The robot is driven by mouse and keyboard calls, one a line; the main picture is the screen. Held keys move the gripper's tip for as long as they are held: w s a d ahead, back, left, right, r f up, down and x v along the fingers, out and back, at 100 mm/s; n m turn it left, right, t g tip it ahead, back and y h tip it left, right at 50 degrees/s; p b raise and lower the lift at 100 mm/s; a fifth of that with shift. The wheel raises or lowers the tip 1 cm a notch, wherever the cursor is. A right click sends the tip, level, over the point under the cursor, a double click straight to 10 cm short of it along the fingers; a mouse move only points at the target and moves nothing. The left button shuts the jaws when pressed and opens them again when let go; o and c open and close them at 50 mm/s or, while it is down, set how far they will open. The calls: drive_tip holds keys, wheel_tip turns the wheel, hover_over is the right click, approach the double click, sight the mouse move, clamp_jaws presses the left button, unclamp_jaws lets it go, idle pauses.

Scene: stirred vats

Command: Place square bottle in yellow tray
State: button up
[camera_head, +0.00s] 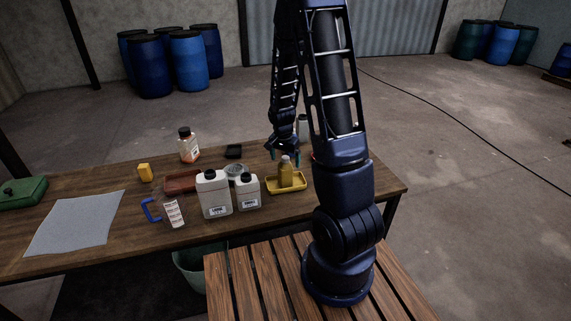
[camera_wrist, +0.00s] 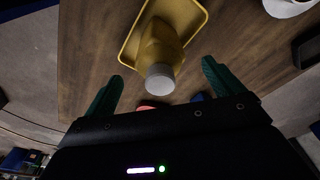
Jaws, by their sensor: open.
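A mustard-yellow, square-sided bottle (camera_head: 285,173) with a grey cap stands upright in the yellow tray (camera_head: 272,189) on the wooden table. The wrist view shows the bottle (camera_wrist: 160,45) with its cap towards the camera, and the tray (camera_wrist: 126,48) around its base. My gripper (camera_head: 284,154) is just above and behind the bottle in the head view. In the wrist view my gripper (camera_wrist: 162,72) has its teal fingers spread wide, one on each side of the bottle's top, with gaps on both sides. Nothing is held.
Two white jugs (camera_head: 214,195) (camera_head: 246,192) stand left of the tray. Table right of the yellow tray looks mostly clear.

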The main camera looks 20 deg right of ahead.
drive_tip(key=r, duration=0.9)
drive_tip(key=shift+s+a, duration=0.35)
drive_tip(key=shift+s, duration=0.05)
drive_tip(key=s+r+n+t+y, duration=0.1)
drive_tip(key=s+r+n+t, duration=0.2)
drive_tip(key=s+r+n, duration=0.6)
drive_tip(key=s+d+r, duration=0.1)
drive_tip(key=s+r, duration=1.2)
drive_tip(key=s, duration=0.2)
drive_tip(key=shift+t, duration=0.3)
